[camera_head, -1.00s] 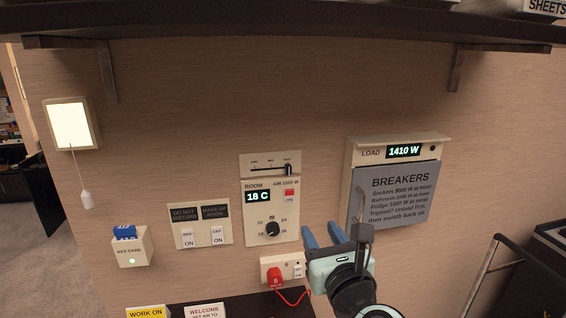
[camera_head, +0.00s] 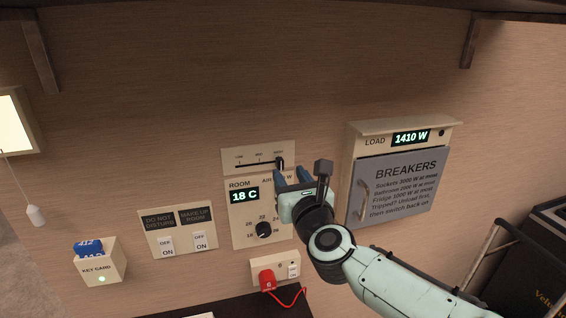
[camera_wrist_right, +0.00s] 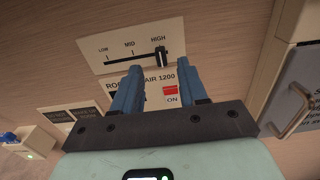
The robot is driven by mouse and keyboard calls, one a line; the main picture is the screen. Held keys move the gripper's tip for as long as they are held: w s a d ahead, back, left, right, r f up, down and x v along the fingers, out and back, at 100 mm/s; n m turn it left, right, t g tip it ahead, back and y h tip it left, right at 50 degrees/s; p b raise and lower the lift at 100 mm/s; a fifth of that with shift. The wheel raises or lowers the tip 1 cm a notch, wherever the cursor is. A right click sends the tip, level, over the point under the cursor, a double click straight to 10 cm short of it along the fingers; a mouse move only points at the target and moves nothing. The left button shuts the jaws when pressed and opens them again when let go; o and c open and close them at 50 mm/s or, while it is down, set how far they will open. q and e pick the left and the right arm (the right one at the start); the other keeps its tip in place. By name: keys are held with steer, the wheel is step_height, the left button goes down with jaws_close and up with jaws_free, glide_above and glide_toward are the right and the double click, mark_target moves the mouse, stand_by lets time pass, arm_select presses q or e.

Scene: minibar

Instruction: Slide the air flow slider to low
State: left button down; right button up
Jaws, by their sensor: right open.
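The air flow slider panel (camera_head: 243,158) is a beige plate on the wall above the room thermostat. Its slot has LOW, MID and HIGH marks, readable in the right wrist view. The dark slider knob (camera_wrist_right: 163,57) stands at the HIGH end, on the right; it also shows in the head view (camera_head: 280,163). My right gripper (camera_head: 291,178) is open, its two blue fingers pointing at the wall just below and right of the knob. In the right wrist view the fingers (camera_wrist_right: 160,85) stand apart, with the knob beyond the gap between them. My left gripper is out of view.
The thermostat panel (camera_head: 258,217) reads 18 C, with a black dial below. The breaker box (camera_head: 397,180) with a handle is to the right. A socket with a red plug (camera_head: 267,280) is below. Switches (camera_head: 179,231) and a key card holder (camera_head: 100,262) are left.

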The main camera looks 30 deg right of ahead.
mark_target(281, 162)
steer(key=p+x, duration=0.1)
steer(key=x, duration=0.4)
steer(key=shift+w+d, duration=0.1)
steer(key=shift+w, duration=0.25)
jaws_close()
